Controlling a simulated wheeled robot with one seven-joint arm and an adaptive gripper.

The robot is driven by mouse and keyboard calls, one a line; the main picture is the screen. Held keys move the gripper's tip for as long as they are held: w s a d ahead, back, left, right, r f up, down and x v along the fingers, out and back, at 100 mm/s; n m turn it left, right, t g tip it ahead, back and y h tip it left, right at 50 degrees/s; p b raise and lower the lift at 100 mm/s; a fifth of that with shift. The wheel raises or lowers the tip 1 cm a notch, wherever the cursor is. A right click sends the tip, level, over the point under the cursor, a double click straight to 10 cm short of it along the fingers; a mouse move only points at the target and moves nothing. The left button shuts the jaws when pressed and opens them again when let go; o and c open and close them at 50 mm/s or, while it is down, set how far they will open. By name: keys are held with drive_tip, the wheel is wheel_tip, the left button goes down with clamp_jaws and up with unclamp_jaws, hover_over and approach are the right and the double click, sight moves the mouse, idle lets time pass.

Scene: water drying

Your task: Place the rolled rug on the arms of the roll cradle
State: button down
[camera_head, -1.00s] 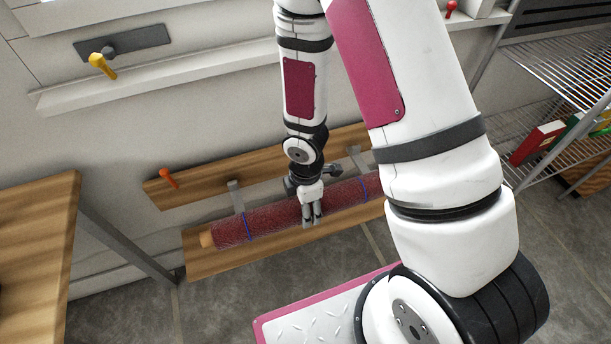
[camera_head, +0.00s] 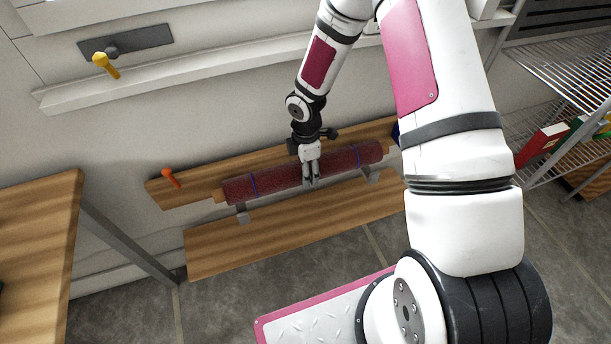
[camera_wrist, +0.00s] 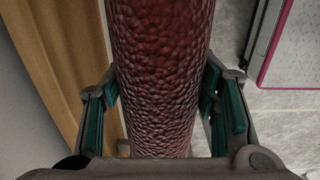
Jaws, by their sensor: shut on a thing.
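The rolled rug (camera_head: 285,179) is a dark red textured roll with blue bands, held lengthwise along the wall. My gripper (camera_head: 311,181) is shut across its middle. In the wrist view the rug (camera_wrist: 160,70) runs between the green-padded fingers of my gripper (camera_wrist: 165,110). The roll cradle has a wooden back board (camera_head: 195,188) on the wall and two grey arms, a left arm (camera_head: 243,215) and a right arm (camera_head: 372,176). The arm ends show just below the rug's front edge. I cannot tell whether the rug touches them.
A lower wooden board (camera_head: 225,255) lies below the cradle. An orange peg (camera_head: 171,178) stands out left of the rug. A wooden table (camera_head: 35,230) is at the left and a wire shelf (camera_head: 560,70) at the right. Grey floor (camera_head: 130,320) is open in front.

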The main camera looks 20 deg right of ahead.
drive_tip(key=shift+s+f, duration=0.1)
drive_tip(key=shift+f, duration=1.35)
drive_tip(key=shift+f+b, duration=0.15)
drive_tip(key=shift+b, duration=0.2)
drive_tip(key=c, duration=0.6)
unclamp_jaws()
